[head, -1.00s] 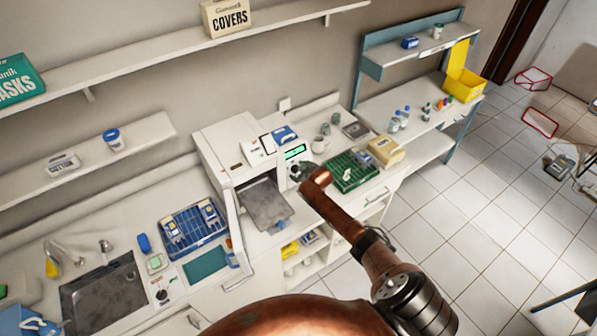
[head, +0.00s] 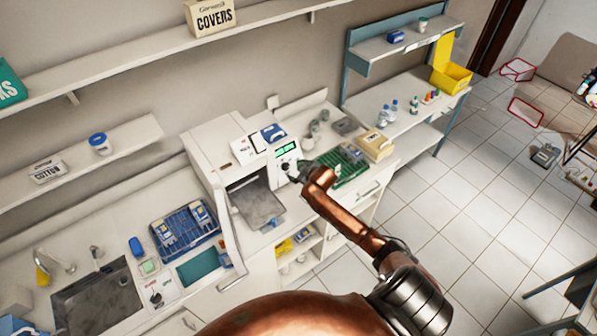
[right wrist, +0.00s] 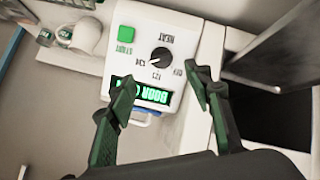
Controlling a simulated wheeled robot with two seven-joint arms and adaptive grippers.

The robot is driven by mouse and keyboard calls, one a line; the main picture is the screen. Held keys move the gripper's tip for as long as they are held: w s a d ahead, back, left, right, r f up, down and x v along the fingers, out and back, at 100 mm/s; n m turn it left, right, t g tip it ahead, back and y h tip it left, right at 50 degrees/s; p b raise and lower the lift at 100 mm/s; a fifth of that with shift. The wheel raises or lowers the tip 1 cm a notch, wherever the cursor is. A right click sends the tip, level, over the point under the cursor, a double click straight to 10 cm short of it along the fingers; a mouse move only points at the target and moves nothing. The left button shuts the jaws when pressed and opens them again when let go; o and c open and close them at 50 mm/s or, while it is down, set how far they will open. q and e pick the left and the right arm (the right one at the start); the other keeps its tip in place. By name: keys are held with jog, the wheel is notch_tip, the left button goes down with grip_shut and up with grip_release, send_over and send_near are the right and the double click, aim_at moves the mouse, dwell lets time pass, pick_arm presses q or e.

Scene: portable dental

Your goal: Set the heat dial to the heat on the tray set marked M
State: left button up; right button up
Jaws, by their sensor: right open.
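The heat dial (right wrist: 161,57) is a black knob on the steriliser's white panel, with HEAT, 134, 121 and OFF printed around it. The dial's pointer setting is not clear. In the head view the panel (head: 284,151) is partly behind my right gripper (head: 296,173). In the right wrist view my right gripper (right wrist: 160,92) is open and empty, its fingers apart before the panel and not around the dial. Tray sets (head: 201,214) with blue and yellow stand in a blue rack (head: 184,244); their marks are unreadable. My left gripper is not in view.
The steriliser's door (head: 229,215) stands open, with a grey tray (head: 258,203) sticking out. A green START button (right wrist: 126,33) and a lit green display (right wrist: 142,90) are beside the dial. A green rack (head: 343,163) and a beige box (head: 375,146) stand to the right.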

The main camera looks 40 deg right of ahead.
jog(key=shift+v, duration=1.1)
